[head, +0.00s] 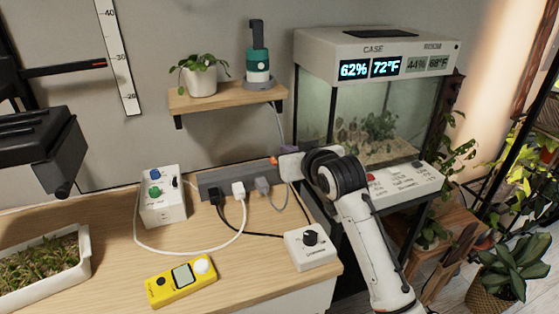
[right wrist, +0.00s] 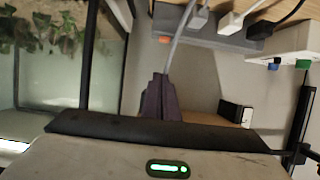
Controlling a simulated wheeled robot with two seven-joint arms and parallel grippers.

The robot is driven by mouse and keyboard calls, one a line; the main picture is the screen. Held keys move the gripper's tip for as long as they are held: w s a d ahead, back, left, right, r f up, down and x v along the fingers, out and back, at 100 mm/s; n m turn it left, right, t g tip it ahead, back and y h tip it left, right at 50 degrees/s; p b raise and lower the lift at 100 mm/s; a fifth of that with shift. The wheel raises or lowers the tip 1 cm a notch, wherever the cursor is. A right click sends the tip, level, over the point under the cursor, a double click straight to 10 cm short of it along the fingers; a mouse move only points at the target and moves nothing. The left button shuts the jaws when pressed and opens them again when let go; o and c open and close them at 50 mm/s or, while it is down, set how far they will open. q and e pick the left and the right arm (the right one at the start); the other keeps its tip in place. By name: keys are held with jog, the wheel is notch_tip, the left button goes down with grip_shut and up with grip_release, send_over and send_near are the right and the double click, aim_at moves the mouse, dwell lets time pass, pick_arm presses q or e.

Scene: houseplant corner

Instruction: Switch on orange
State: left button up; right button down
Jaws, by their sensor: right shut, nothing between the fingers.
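A small orange switch (head: 274,160) is at the right end of the grey power strip (head: 210,180), which lies at the back of the wooden table. In the right wrist view the orange switch (right wrist: 165,40) shows at the strip's end, above my fingertips in the picture. My right gripper (head: 284,150) is beside that end of the strip, partly hidden by its own wrist. In the right wrist view its dark fingers (right wrist: 160,80) are together and empty, with a visible gap to the switch. I cannot tell whether the switch is lit. My left gripper is not in view.
Black, white and grey plugs (head: 239,189) sit in the strip, with cords across the table. A white control box (head: 163,205), a white dial box (head: 308,252) and a yellow meter (head: 183,283) are nearby. A glass terrarium (head: 345,120) stands right, beyond my arm.

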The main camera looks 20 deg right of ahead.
jog(key=w+f, duration=0.6)
jog(key=shift+w+a+f+b, duration=0.15)
jog(key=shift+w+f+b, duration=0.15)
jog(key=shift+f, duration=0.05)
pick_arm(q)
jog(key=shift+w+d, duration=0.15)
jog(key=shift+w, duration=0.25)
